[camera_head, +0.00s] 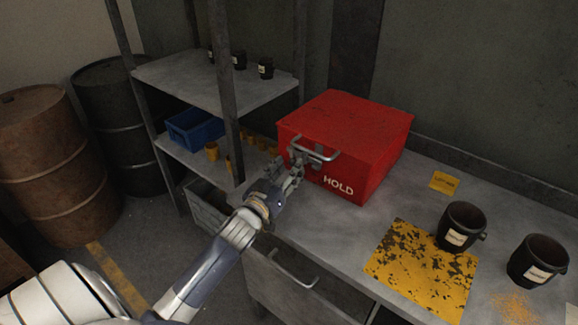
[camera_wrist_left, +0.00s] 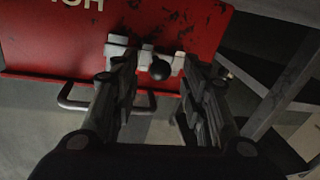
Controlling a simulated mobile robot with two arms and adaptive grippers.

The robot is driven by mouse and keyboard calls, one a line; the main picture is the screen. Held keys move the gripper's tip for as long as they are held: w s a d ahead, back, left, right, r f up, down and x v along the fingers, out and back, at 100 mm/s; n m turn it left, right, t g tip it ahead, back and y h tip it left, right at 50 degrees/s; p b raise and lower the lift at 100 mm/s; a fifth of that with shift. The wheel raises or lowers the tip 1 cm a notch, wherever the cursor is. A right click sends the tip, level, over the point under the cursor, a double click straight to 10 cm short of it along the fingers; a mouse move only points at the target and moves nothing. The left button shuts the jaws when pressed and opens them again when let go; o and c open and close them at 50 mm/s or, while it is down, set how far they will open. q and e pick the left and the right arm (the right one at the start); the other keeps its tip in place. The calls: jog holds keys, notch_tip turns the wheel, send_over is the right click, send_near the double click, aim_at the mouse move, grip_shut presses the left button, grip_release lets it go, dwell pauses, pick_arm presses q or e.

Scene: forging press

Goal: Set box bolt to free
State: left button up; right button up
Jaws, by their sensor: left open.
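The red box (camera_head: 347,140) stands on the grey bench, with white HOLD lettering on its front and a metal handle (camera_head: 322,154). The box bolt is largely hidden by my gripper in the head view. In the left wrist view, the pale metal bolt (camera_wrist_left: 118,48) with a round black knob (camera_wrist_left: 160,70) lies across the red box front. My left gripper (camera_head: 290,170) is at the left part of the box front. Its fingers are open on either side of the knob, with a visible gap; contact cannot be told. My right gripper is not in view.
A yellow worn mat (camera_head: 415,275) and two black mugs (camera_head: 461,227) (camera_head: 538,261) are on the bench at right. A shelf unit (camera_head: 205,85) with a blue crate (camera_head: 193,127) stands left of the box, its post close to my arm. A drawer handle (camera_head: 292,272) juts out below.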

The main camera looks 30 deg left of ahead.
pick_arm(q)
jog(key=shift+w+a, duration=0.1)
jog(key=shift+w, duration=0.5)
jog(key=shift+c, duration=1.1)
grip_shut()
jog(key=shift+w+a+p, duration=0.1)
jog(key=shift+a+p, duration=0.25)
jog(key=shift+a, duration=1.6)
jog(key=shift+r, duration=0.1)
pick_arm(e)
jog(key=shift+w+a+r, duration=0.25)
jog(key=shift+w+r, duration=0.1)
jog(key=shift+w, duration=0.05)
pick_arm(q)
jog(key=shift+c, duration=0.9)
grip_release()
jog(key=o, duration=0.4)
jog(key=shift+a, duration=0.1)
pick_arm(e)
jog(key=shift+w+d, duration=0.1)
